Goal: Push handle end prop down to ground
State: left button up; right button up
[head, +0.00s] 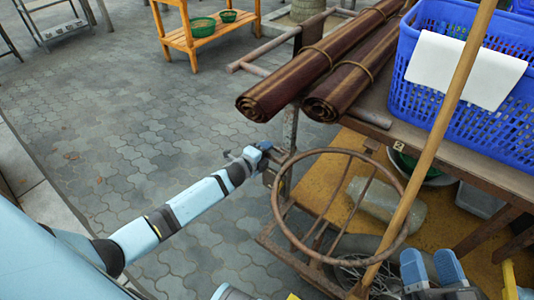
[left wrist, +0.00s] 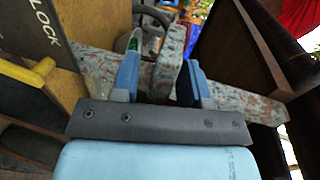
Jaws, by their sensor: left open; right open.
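A worn metal post (head: 290,130) stands at the cart's end, just below the dark rolls; I cannot tell if it is the handle end prop. My left gripper (head: 263,152) reaches in from the left and is close beside this post. In the left wrist view its blue fingers (left wrist: 161,68) are open on either side of a mottled, paint-worn bar (left wrist: 170,62). Whether they touch it is unclear. A longer mottled bar (left wrist: 235,100) crosses behind. My right gripper (head: 431,262) is open and empty at the bottom right, near a wooden pole.
A rusty ring (head: 282,200) and the slanted wooden pole (head: 440,120) stand between the grippers. Two brown rolls (head: 310,70) and a blue basket (head: 465,85) lie on the cart. Paved floor (head: 120,150) is clear at left. An orange bench (head: 205,40) stands behind.

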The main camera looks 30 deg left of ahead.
pick_arm(q)
jog(key=shift+w+d+f, duration=0.1)
jog(key=shift+w, duration=0.4)
pick_arm(e)
jog(key=shift+f, duration=0.25)
pick_arm(q)
grip_shut()
notch_tip(320, 180, down, 6)
jog(key=b, duration=0.3)
jog(key=shift+b, duration=0.4)
pick_arm(e)
jog(key=f+g, duration=0.1)
jog(key=f, duration=0.1)
jog(key=f+g, duration=0.1)
jog(key=f, duration=0.2)
jog(key=shift+a+f+n+g, duration=0.2)
jog(key=shift+f+n+g, duration=0.1)
jog(key=shift+n, duration=0.1)
pick_arm(q)
jog(key=shift+f, duration=0.1)
grip_release()
jog(key=shift+s, duration=0.15)
pick_arm(e)
jog(key=shift+r, duration=0.1)
